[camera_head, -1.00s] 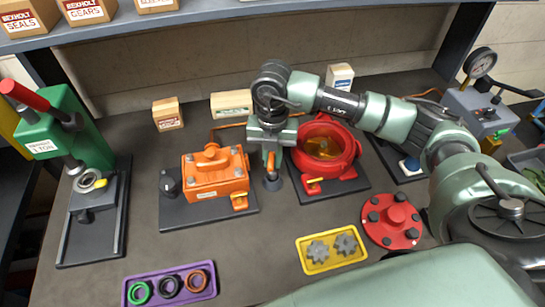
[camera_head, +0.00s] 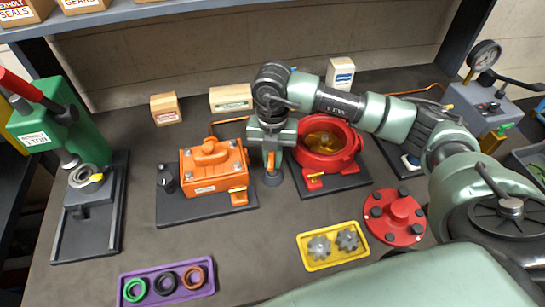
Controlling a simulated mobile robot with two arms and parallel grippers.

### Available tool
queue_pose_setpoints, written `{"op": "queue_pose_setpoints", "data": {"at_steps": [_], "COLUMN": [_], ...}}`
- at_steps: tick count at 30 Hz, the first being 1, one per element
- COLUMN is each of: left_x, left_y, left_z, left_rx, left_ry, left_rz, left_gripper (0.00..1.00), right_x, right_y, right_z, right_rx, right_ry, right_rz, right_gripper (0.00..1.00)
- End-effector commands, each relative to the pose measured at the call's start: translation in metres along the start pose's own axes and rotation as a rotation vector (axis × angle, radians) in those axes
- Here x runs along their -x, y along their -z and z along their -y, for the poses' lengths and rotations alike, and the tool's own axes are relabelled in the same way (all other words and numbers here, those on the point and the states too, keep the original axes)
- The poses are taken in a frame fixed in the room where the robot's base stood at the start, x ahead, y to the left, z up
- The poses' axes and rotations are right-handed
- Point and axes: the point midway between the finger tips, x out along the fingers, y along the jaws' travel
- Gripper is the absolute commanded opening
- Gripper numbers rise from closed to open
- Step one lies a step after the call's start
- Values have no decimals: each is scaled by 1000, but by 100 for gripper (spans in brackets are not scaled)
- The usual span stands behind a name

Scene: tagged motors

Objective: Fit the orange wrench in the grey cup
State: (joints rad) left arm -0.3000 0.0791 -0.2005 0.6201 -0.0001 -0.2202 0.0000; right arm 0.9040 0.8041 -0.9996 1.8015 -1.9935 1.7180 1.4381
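The grey cup (camera_head: 272,179) stands on the bench between the orange motor housing and the red housing. The orange wrench (camera_head: 270,161) is upright over the cup; its lower end is at the cup's mouth, and I cannot tell how deep it sits. My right gripper (camera_head: 270,151) points down directly above the cup and appears shut on the wrench, hiding its upper part. My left gripper is not in view.
The orange housing (camera_head: 213,168) is close on the left and the red housing (camera_head: 326,142) close on the right. A purple tray (camera_head: 184,292) of rings, a yellow tray (camera_head: 333,260) of gears and a red flange (camera_head: 394,216) lie in front. A green press (camera_head: 62,130) stands at left.

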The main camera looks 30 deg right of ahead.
Motion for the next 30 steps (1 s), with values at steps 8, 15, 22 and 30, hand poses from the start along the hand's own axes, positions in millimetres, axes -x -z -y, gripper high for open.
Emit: {"op": "queue_pose_setpoints", "data": {"at_steps": [8, 15, 22, 30], "left_x": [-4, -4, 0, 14], "left_y": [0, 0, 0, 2], "left_z": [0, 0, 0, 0], "left_rx": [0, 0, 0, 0], "left_ry": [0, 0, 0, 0], "left_rz": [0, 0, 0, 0], "left_gripper": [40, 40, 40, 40], "right_x": [-4, -4, 2, 24], "right_y": [0, 0, 0, 0], "right_z": [0, 0, 0, 0], "right_rx": [0, 0, 0, 0], "right_ry": [-1, 0, 0, 0], "right_rz": [0, 0, 0, 2], "right_gripper": [37, 40, 40, 40]}}
